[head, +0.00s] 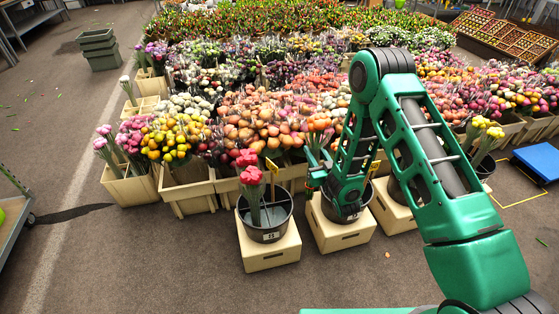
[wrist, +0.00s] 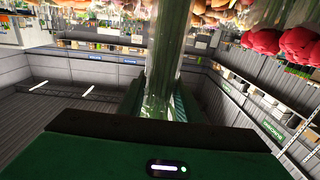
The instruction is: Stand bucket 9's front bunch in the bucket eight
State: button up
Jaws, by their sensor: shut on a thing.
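My gripper (head: 317,178) is shut on the wrapped stems of a bunch with peach-orange heads (head: 318,122). Just left is a dark bucket (head: 265,233) on a cream block, holding a red tulip bunch (head: 250,175). Another dark bucket (head: 343,212) stands under my arm, partly covered by it. I cannot read the bucket numbers for sure, nor tell whether the held stems are inside a bucket.
More dark buckets stand to the right, one with yellow tulips (head: 486,135). Crates of flowers (head: 187,192) fill the area behind. Red heads (wrist: 296,45) show close by in the wrist view.

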jog(key=s+a+f+n+g+y, duration=0.1)
jog(key=a+f+n+y, duration=0.1)
jog(key=a, duration=1.1)
jog(key=shift+a+f+g+y, duration=0.3)
jog(key=shift+f+y, duration=0.1)
jog(key=shift+y, duration=0.3)
jog(key=shift+s+d+f, duration=0.1)
jog(key=shift+s, duration=0.05)
notch_tip(320, 180, down, 21)
dwell(0.6)
jog(key=shift+s+f, duration=0.1)
jog(key=shift+f, duration=0.4)
dwell(0.4)
jog(key=o, duration=2)
jog(key=shift+s, duration=0.1)
